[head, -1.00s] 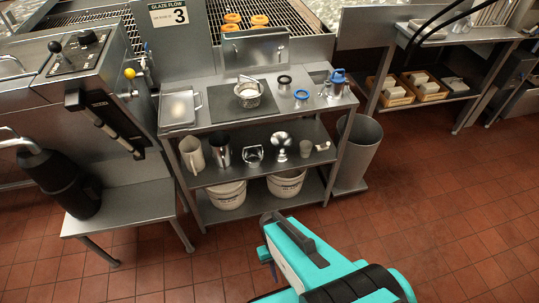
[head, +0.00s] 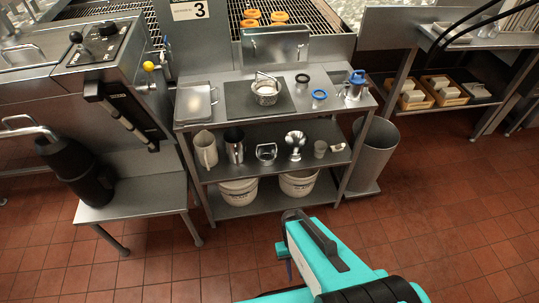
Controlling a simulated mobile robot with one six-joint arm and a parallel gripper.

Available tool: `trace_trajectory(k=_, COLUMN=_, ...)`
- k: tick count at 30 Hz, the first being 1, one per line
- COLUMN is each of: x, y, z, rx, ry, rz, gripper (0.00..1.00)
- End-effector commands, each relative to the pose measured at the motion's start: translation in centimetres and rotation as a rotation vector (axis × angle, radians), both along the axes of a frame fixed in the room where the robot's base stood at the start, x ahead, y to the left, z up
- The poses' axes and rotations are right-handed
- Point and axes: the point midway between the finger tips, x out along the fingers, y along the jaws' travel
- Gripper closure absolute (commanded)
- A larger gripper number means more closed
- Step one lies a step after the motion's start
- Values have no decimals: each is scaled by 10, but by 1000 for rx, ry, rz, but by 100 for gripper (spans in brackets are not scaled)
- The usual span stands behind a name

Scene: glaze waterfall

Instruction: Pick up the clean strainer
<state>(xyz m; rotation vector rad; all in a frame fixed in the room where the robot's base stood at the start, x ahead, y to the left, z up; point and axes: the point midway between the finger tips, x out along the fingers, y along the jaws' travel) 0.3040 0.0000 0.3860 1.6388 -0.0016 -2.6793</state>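A metal strainer basket with a raised handle (head: 266,92) stands on the dark mat (head: 238,102) on top of the steel bench. A second, smaller metal basket-like piece with a handle (head: 266,153) stands on the middle shelf below. I cannot tell from here which one is clean. My teal arm reaches in from the bottom right, in front of the bench and apart from both pieces. The dark end of my gripper (head: 285,250) shows at its left side; its fingers are not clear enough to judge.
The bench top also holds a steel tray (head: 196,103), a black ring (head: 302,79), a blue ring (head: 319,95) and a blue-topped metal pot (head: 355,85). The middle shelf holds a pitcher (head: 205,150) and metal cup (head: 235,147). A tall bin (head: 372,155) stands right. Floor in front is clear.

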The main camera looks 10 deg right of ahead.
Motion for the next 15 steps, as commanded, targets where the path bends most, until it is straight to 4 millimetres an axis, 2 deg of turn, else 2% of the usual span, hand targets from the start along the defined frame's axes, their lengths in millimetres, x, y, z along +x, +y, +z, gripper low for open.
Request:
trace_trajectory(k=11, x=0, y=0, z=1, rx=0, ry=0, rz=0, gripper=75)
trace_trajectory(k=15, x=0, y=0, z=7, rx=0, ry=0, rz=0, gripper=75)
